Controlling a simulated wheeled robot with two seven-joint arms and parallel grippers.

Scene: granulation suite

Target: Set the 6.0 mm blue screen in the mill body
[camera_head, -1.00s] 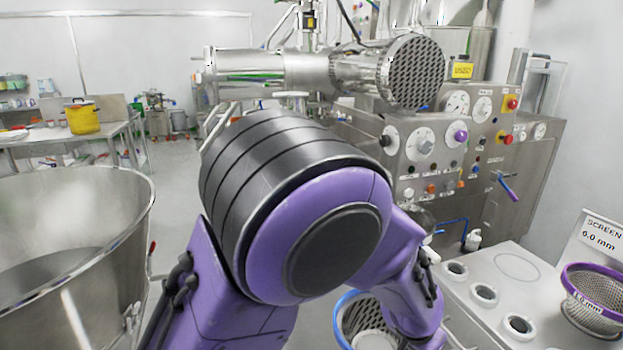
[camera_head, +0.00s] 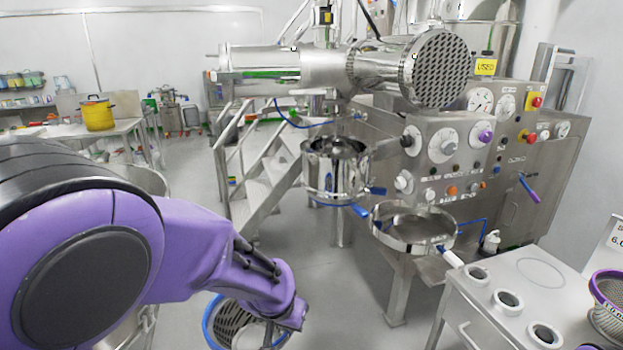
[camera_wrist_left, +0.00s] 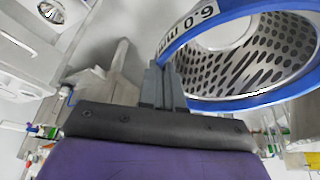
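The blue-rimmed screen (camera_head: 207,325), a perforated metal basket, is at the bottom of the head view beside my left gripper (camera_head: 288,322). In the left wrist view the blue screen (camera_wrist_left: 238,98) shows "6.0 mm" on its rim. The fingers of my left gripper (camera_wrist_left: 167,84) are together at this rim and appear to clamp it. A round open metal ring or bowl (camera_head: 413,246) stands in front of the machine. A shiny cylindrical pot (camera_head: 335,178) is up and left of it. I cannot tell which is the mill body. My right gripper is out of view.
A bench (camera_head: 535,285) with several round holders is at right. A purple-rimmed screen (camera_head: 606,312) stands on it beside a partly cut-off sign. The control panel (camera_head: 450,150) is behind the ring. Metal steps (camera_head: 262,165) stand behind the pot. Grey floor is clear between arm and ring.

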